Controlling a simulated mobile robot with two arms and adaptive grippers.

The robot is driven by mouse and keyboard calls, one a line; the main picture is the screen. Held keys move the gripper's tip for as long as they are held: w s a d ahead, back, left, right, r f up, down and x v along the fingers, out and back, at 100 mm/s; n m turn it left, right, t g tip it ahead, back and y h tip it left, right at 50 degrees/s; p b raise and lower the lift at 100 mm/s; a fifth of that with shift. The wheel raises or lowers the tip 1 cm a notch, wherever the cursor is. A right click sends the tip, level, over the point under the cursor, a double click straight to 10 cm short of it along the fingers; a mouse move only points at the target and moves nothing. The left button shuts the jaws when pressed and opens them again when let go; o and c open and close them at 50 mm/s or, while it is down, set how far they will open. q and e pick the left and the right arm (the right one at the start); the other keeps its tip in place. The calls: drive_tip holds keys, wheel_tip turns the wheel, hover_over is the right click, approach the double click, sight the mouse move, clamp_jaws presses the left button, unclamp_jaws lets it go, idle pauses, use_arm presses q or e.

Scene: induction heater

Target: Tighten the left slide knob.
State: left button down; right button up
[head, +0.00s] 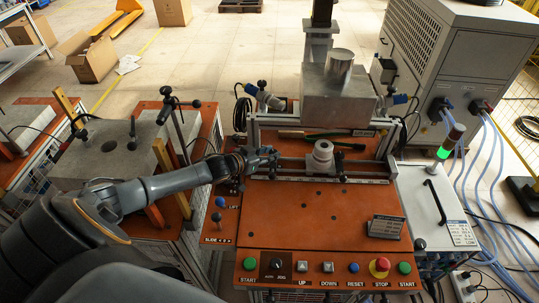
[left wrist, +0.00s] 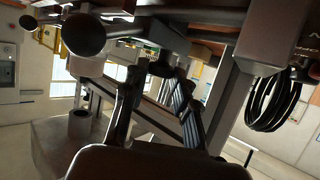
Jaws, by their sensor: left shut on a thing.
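My left arm reaches in from the left in the head view, and its gripper (head: 262,159) is at the left end of the slide bar (head: 297,161) above the orange worktop. The gripper is shut on a small dark part there, which I take to be the left slide knob; the fingers mostly hide it in the head view. In the left wrist view the two fingers (left wrist: 161,76) come together around the dark knob (left wrist: 161,64). How tight the knob is cannot be seen. My right gripper is not in view.
A grey round workpiece (head: 320,157) stands mid-bar. A metal block (head: 338,103) is behind. Coiled black cable (left wrist: 272,101) hangs at the right of the left wrist view.

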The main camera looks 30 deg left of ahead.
use_arm(q)
drive_tip(key=shift+w+r, duration=0.1)
drive_tip(key=shift+r, duration=0.05)
idle(0.3)
drive_tip(key=c, duration=1.1)
unclamp_jaws()
drive_tip(key=shift+o, duration=0.2)
drive_tip(key=shift+w, duration=0.1)
